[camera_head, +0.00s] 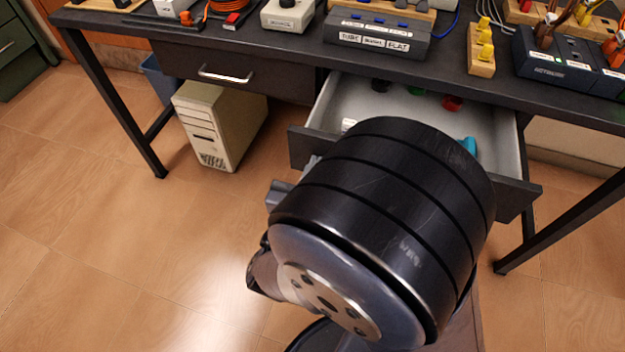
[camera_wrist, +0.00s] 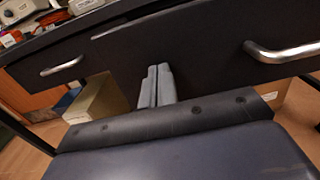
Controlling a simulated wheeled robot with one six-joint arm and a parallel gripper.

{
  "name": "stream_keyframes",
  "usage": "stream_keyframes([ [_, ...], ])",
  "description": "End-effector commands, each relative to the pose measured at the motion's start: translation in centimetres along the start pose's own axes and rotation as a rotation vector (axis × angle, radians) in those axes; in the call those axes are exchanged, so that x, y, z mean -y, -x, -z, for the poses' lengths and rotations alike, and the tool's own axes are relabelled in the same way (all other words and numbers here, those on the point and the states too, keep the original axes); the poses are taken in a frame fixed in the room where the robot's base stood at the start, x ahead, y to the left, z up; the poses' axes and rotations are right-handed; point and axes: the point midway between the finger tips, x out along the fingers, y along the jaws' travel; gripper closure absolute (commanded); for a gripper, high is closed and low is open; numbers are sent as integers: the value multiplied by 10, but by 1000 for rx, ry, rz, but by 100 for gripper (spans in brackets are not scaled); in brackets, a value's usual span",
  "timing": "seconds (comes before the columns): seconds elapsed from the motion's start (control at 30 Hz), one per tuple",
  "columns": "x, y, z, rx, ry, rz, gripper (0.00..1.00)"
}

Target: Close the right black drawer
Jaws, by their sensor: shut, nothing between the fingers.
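The right black drawer (camera_head: 515,190) is pulled out from under the dark table in the head view, with its light grey inside showing. It holds a red item (camera_head: 452,103), a cyan item (camera_head: 468,145) and other small things. In the wrist view, its black front (camera_wrist: 215,50) and silver handle (camera_wrist: 284,51) fill the upper right. My gripper (camera_wrist: 157,70) is shut and empty, with its grey fingers before the left part of that front, left of the handle. I cannot tell whether they touch it. My arm hides the middle of the drawer front in the head view.
The left drawer (camera_head: 240,80) is shut. A beige computer tower (camera_head: 220,120) stands on the floor below it, beside a blue bin (camera_head: 160,78). Table legs (camera_head: 120,115) stand at both sides. Tools and blocks cover the tabletop (camera_head: 275,45). The tiled floor at left is clear.

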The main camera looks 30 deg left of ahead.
Motion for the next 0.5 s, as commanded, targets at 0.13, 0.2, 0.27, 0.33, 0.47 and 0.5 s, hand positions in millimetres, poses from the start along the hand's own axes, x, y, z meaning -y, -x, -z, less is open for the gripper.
stream_keyframes([
  [0.13, 2, -43, 1, 0, 0, 8, 100],
  [0.2, 2, -62, 1, 1, 0, 8, 100],
  [0.27, 2, -79, 1, 1, -1, 7, 100],
  [0.33, 2, -98, 2, 0, -1, 7, 100],
  [0.47, 1, -131, 2, 1, 0, 5, 100],
  [0.5, 2, -140, 2, 2, -1, 6, 100],
])
